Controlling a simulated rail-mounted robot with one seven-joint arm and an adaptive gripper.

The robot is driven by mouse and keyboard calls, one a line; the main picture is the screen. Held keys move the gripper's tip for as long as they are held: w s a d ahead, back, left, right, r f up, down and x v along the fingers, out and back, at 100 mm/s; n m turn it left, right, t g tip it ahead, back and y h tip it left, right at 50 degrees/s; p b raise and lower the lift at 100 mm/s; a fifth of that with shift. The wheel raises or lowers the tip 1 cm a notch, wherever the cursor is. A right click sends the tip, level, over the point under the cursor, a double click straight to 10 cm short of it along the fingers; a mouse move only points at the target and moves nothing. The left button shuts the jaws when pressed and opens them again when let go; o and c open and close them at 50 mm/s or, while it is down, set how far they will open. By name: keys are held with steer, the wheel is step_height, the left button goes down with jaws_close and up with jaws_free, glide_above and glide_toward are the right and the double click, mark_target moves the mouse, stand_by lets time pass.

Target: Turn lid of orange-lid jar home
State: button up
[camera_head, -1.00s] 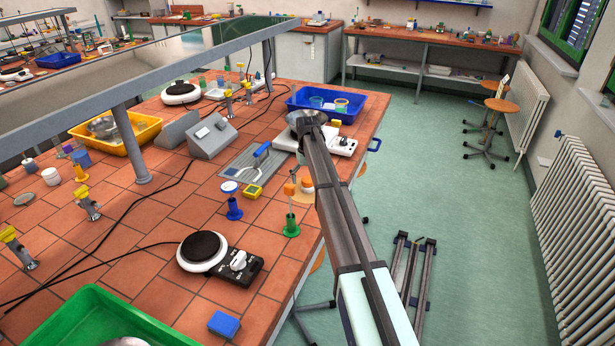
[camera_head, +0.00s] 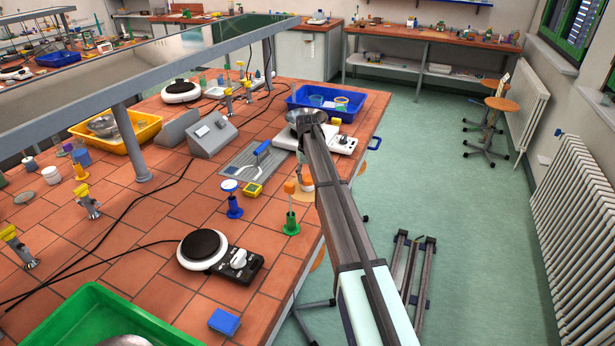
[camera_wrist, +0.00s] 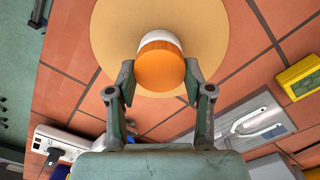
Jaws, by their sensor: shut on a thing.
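The orange-lid jar stands on a round beige mat (camera_wrist: 215,25) on the tiled bench. In the wrist view its orange lid (camera_wrist: 160,70) faces me, with the white jar body (camera_wrist: 158,39) behind it. My gripper (camera_wrist: 164,90) has a finger on each side of the lid and is shut on it. In the head view my gripper (camera_head: 305,168) hangs from the arm's end over the jar, near the bench's right edge. The jar is small and partly hidden there, and I cannot tell how far the lid is turned.
A white appliance (camera_head: 343,145) is behind.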

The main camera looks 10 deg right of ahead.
steer(key=shift+s+f, duration=0.1)
steer(key=shift+f, duration=0.1)
steer(key=m, duration=0.4)
steer(key=shift+f+m, duration=0.1)
steer(key=shift+m, duration=0.2)
steer(key=shift+d+m, duration=0.1)
steer(key=shift+m, duration=0.2)
steer(key=m, duration=0.4)
steer(key=shift+s, duration=0.1)
steer(key=shift+m, duration=0.9)
steer(key=shift+d+m, duration=0.1)
steer(key=shift+m, duration=1.2)
